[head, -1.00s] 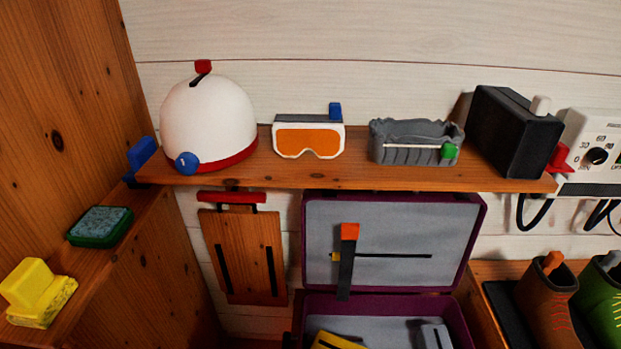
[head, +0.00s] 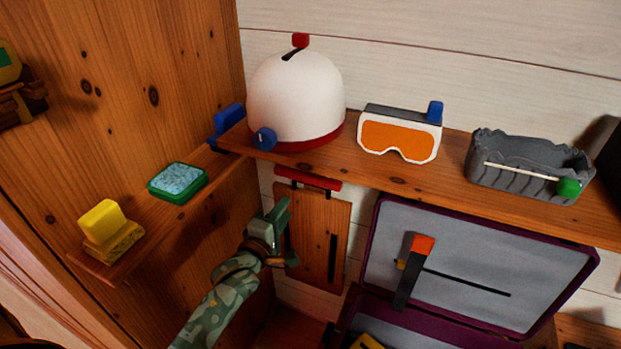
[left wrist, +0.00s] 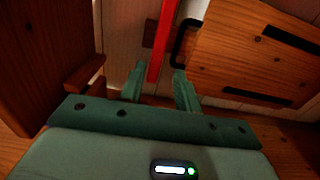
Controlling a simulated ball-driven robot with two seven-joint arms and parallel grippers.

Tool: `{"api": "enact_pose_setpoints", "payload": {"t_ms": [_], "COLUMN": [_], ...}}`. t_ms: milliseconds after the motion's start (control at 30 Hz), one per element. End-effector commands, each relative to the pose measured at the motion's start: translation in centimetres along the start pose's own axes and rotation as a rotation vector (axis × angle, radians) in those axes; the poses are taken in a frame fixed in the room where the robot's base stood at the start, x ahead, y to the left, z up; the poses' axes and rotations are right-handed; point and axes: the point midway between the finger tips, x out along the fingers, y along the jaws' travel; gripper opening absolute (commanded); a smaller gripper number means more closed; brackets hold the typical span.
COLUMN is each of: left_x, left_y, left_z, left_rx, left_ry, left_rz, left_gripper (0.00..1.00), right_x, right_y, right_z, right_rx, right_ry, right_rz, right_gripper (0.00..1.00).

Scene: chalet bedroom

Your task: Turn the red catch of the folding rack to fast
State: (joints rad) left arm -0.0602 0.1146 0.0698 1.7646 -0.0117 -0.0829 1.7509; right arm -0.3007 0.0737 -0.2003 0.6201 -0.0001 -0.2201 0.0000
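The folding rack (head: 333,240) is a wooden board with dark slots, hanging flat against the wall under the shelf. Its red catch (head: 308,179) is a bar lying across above the board's top edge. My left gripper (head: 289,232) is in front of the rack's left part, below the catch, and hides some of the board. In the left wrist view the two green fingers (left wrist: 159,84) stand apart with nothing held. The red catch (left wrist: 164,38) shows beyond and between their tips there, with the rack board (left wrist: 255,60) to the right. My right gripper is not in view.
The shelf (head: 400,178) above carries a white helmet (head: 295,95), goggles (head: 398,137) and a grey tray (head: 525,160). An open purple case (head: 372,250) is right of the rack. A side ledge (head: 150,215) with sponges is at left.

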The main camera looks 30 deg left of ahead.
Motion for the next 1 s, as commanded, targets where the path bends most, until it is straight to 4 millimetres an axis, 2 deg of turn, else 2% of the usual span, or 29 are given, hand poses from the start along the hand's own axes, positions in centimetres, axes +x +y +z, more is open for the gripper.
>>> {"api": "enact_pose_setpoints", "payload": {"t_ms": [300,500,700,1000], "left_x": [8.0,12.2,14.2,14.5], "left_y": [-0.4,-0.3,-0.3,0.0], "left_z": [-0.1,-0.1,0.0,0.0], "left_rx": [0.006,0.005,0.005,0.005], "left_ry": [0.0,0.001,0.0,0.0], "left_rz": [0.0,-0.002,-0.003,-0.001], "left_gripper": [0.33,0.33,0.33,0.33], "right_x": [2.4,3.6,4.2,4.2], "right_y": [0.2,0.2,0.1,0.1], "right_z": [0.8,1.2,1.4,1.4], "right_rx": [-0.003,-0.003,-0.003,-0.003], "right_ry": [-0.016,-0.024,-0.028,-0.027], "right_rz": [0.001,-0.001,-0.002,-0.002], "right_gripper": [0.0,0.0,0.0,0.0]}}
